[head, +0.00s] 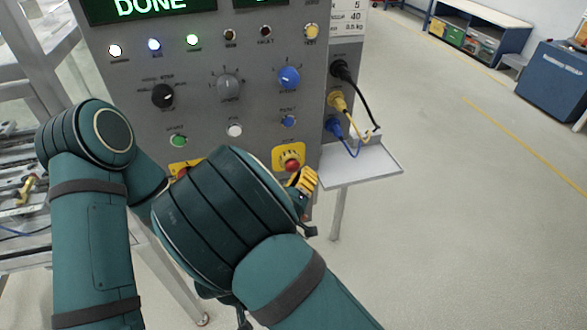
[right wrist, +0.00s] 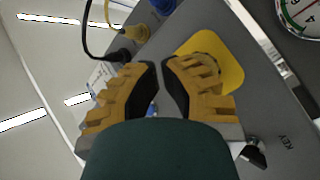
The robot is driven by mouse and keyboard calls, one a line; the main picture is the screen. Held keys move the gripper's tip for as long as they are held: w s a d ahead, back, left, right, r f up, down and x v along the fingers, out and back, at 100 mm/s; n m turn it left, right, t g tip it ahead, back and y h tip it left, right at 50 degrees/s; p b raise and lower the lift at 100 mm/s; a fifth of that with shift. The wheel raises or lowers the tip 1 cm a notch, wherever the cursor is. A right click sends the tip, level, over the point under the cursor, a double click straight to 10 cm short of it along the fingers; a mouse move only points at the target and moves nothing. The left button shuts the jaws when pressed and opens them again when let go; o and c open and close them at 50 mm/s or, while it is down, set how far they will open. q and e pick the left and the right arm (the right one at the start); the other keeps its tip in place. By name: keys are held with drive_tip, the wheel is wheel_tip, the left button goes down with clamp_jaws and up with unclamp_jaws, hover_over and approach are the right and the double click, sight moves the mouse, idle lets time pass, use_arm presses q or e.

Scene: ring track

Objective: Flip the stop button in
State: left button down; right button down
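A red stop button (head: 292,165) sits on a yellow plate (head: 280,150) low on the grey control panel. My right gripper (head: 303,180) is just below and right of the button in the head view; I cannot tell if they touch. In the right wrist view the fingertips (right wrist: 161,64) are nearly together with nothing seen between them. The yellow plate (right wrist: 230,68) lies behind the right-hand finger there, which hides most of the button.
The panel (head: 200,60) has a display reading DONE (head: 150,5), lamps, knobs and push buttons. Black, yellow and blue plugs (head: 337,101) with cables stick out beside a small shelf (head: 365,163). A rail frame (head: 25,140) stands at left. The floor at right is clear.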

drive_tip(key=shift+w, duration=0.1)
drive_tip(key=shift+w+a, duration=0.1)
drive_tip(key=shift+w, duration=0.2)
drive_tip(key=shift+w+a, duration=0.15)
drive_tip(key=shift+w, duration=0.35)
idle(0.8)
drive_tip(key=shift+s, duration=0.15)
drive_tip(key=shift+s+d, duration=0.25)
drive_tip(key=shift+s, duration=0.5)
drive_tip(key=s, duration=0.1)
drive_tip(key=s+d, duration=0.1)
drive_tip(key=s, duration=0.2)
drive_tip(key=shift+s+d+p, duration=0.3)
drive_tip(key=shift+s, duration=0.1)
idle(0.5)
